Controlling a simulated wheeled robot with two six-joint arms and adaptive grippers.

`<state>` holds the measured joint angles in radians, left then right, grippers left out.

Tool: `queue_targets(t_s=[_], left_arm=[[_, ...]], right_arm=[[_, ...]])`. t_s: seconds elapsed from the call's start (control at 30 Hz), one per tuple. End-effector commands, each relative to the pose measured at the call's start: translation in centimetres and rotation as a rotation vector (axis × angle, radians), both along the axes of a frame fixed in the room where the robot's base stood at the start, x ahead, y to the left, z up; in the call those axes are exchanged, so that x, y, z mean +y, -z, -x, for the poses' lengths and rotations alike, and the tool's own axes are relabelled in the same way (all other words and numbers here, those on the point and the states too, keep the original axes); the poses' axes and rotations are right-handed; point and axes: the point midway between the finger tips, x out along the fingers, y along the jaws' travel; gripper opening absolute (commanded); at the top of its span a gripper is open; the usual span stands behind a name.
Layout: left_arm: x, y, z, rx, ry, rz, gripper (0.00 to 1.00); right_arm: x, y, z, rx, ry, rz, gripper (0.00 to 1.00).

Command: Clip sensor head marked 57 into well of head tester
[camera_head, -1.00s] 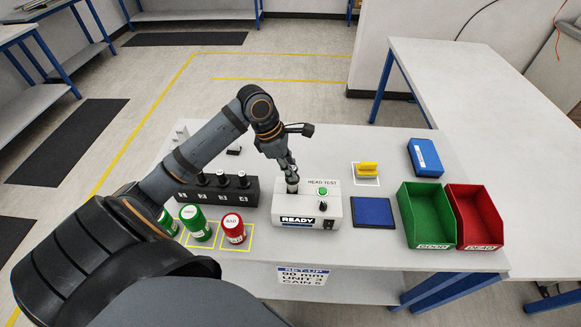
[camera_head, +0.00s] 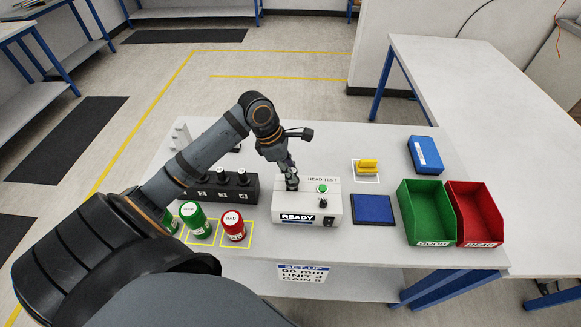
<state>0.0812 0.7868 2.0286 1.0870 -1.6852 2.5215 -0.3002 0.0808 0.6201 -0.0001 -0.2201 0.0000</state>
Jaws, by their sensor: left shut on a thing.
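The head tester (camera_head: 310,203) is a white box marked HEAD TEST, with a green button (camera_head: 322,188), a dark knob and a READY display. My left gripper (camera_head: 291,173) points down over the left part of its top, where the well is. It is shut on a small dark sensor head (camera_head: 292,184), which stands upright at the well. I cannot tell how deep it sits, and its number is not readable. Several other sensor heads (camera_head: 243,179) stand in a black rack (camera_head: 238,194) to the left. My right gripper is not in view.
Green and red cans (camera_head: 234,227) stand in yellow outlines at the front left. Right of the tester are a blue pad (camera_head: 374,210), a yellow object (camera_head: 368,166), a blue box (camera_head: 425,156), a green bin (camera_head: 433,243) and a red bin (camera_head: 480,243).

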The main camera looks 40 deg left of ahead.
Motion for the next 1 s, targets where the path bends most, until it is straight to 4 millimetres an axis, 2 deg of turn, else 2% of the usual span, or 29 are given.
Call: queue_targets(t_s=[0.6,1.0], left_arm=[[0.0,2.0,0.0,0.001,0.000,0.000,0.00],[0.0,2.1,0.0,0.000,0.000,0.000,0.00]], right_arm=[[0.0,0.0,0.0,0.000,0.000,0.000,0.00],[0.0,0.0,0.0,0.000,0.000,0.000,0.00]])
